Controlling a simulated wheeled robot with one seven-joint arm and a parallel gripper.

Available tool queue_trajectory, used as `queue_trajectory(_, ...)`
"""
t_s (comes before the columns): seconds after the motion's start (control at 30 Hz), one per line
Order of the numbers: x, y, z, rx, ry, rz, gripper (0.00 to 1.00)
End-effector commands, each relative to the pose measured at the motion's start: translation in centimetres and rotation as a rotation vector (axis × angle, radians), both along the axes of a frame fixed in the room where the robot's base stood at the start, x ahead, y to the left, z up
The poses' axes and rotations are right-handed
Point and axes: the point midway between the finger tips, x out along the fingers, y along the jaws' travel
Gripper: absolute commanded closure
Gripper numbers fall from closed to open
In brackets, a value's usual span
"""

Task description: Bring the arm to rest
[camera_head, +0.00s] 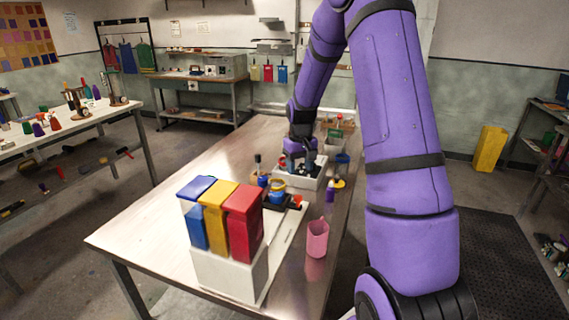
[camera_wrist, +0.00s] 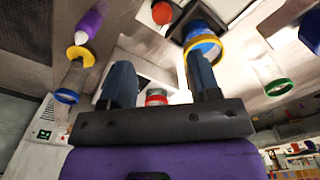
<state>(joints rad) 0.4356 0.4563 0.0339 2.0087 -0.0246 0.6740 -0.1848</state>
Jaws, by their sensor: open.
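My purple arm reaches out over the long metal table (camera_head: 150,237). My gripper (camera_head: 301,170) is low over the table's middle, beside a white tray (camera_head: 312,182). In the wrist view its two dark fingers (camera_wrist: 160,78) are spread apart. A small container with a red and green rim (camera_wrist: 156,97) shows in the gap between them, and I cannot tell its distance. A blue bucket with a yellow rim (camera_wrist: 204,42) shows right by the right fingertip; whether they touch is unclear.
Blue, yellow and red bins (camera_head: 242,222) stand in a white holder (camera_head: 228,276) at the near end. A pink cup (camera_head: 317,239) stands near the right edge. A purple bottle (camera_head: 330,193) is close to my gripper. The table's left part is clear.

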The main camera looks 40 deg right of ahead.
Motion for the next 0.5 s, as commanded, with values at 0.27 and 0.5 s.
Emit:
queue_trajectory(0.27, 0.0, 0.1, 0.2, -0.001, -0.002, 0.001, 0.44)
queue_trajectory(0.5, -1.2, 2.9, 4.9, -0.022, -0.046, 0.024, 0.44)
